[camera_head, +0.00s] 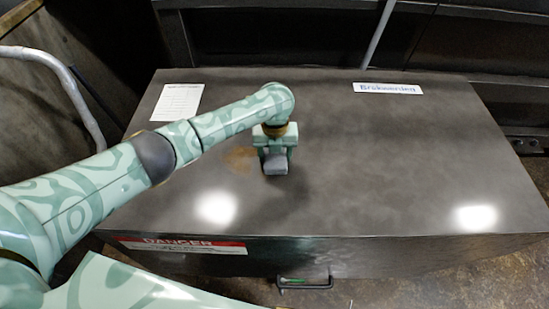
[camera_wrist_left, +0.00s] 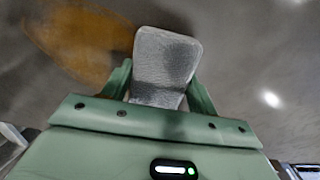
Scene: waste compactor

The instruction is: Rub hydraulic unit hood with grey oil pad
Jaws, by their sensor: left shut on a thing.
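The hydraulic unit hood (camera_head: 400,165) is a wide dark grey metal top. A brownish-orange stain (camera_head: 238,160) marks it left of its middle; the stain also shows at the upper left in the left wrist view (camera_wrist_left: 80,45). My left gripper (camera_head: 275,158) points down over the hood, just right of the stain. It is shut on the grey oil pad (camera_head: 275,166), which also shows between the fingers in the left wrist view (camera_wrist_left: 165,58). The pad is at or close to the hood surface; I cannot tell whether it touches. My right gripper is not in view.
A white paper sheet (camera_head: 178,102) and a "Brakwerden" label (camera_head: 388,88) lie on the hood's far part. A red-and-white DANGER label (camera_head: 180,244) and a black handle (camera_head: 305,283) are on the front. The hood's right half is clear.

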